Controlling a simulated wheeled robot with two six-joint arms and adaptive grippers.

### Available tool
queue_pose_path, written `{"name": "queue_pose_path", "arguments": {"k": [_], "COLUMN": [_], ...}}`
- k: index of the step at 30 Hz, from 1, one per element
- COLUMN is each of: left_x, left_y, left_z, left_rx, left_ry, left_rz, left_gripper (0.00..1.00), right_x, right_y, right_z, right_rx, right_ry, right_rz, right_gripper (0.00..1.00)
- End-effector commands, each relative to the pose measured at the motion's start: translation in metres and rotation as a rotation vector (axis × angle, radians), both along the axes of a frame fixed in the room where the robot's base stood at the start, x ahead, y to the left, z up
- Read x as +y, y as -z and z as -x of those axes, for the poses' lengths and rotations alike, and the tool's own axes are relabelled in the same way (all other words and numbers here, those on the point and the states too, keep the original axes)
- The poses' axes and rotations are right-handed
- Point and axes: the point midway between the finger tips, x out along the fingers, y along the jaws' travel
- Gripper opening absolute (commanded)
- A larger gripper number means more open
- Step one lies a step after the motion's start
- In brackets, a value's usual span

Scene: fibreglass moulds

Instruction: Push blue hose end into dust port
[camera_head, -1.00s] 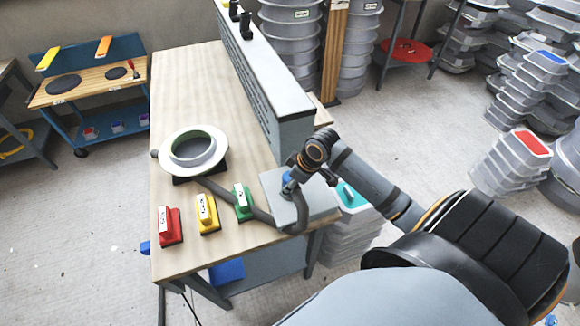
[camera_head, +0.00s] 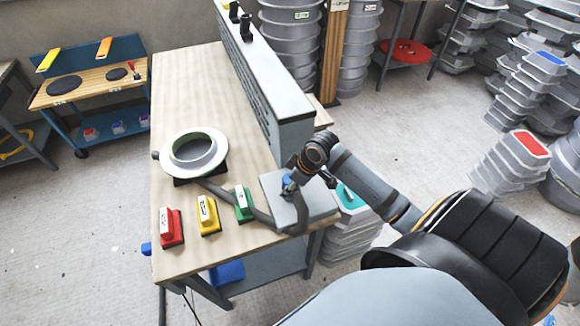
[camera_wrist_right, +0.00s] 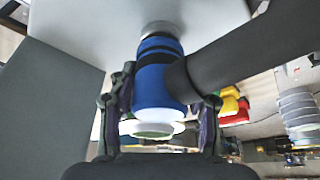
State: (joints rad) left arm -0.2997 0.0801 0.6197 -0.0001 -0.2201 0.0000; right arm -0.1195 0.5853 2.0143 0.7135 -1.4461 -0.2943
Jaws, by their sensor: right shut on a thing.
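The blue hose end (camera_head: 287,181) is on a dark hose, above the left part of the flat grey box (camera_head: 318,207) at the table's near right corner. In the right wrist view the blue hose end (camera_wrist_right: 152,78) has a dark band and a white flange. Its far end meets a pale round collar, the dust port (camera_wrist_right: 160,28), on the grey surface. They look lined up and touching; I cannot tell how deep the end sits. My right gripper (camera_head: 291,187) is shut on the blue hose end, with fingers on both sides in the wrist view (camera_wrist_right: 160,108). My left gripper is out of view.
The dark hose (camera_head: 258,215) runs across the wooden table (camera_head: 190,95) past the green (camera_head: 243,205), yellow (camera_head: 208,217) and red (camera_head: 171,229) blocks. A white ring mould (camera_head: 193,152) sits behind them. A tall grey panel (camera_head: 262,75) stands along the table's right side.

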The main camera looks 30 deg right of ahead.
Motion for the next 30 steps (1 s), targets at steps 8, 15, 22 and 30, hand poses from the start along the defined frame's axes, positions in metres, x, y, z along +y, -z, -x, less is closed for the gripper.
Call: {"name": "queue_pose_path", "arguments": {"k": [8,15,22,30], "left_x": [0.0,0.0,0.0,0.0], "left_y": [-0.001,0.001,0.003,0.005], "left_z": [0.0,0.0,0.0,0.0], "left_rx": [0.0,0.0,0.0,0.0], "left_ry": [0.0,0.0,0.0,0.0], "left_rz": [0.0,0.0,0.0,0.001], "left_gripper": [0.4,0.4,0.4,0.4], "right_x": [0.0,0.0,0.0,0.0], "right_y": [0.0,0.003,0.007,0.011], "right_z": [0.0,0.0,0.0,0.0], "right_rx": [0.0,0.0,-0.001,-0.001], "right_ry": [0.0,0.0,0.0,0.0], "right_rz": [0.0,0.0,0.0,0.0], "right_gripper": [0.17,0.17,0.17,0.53]}}
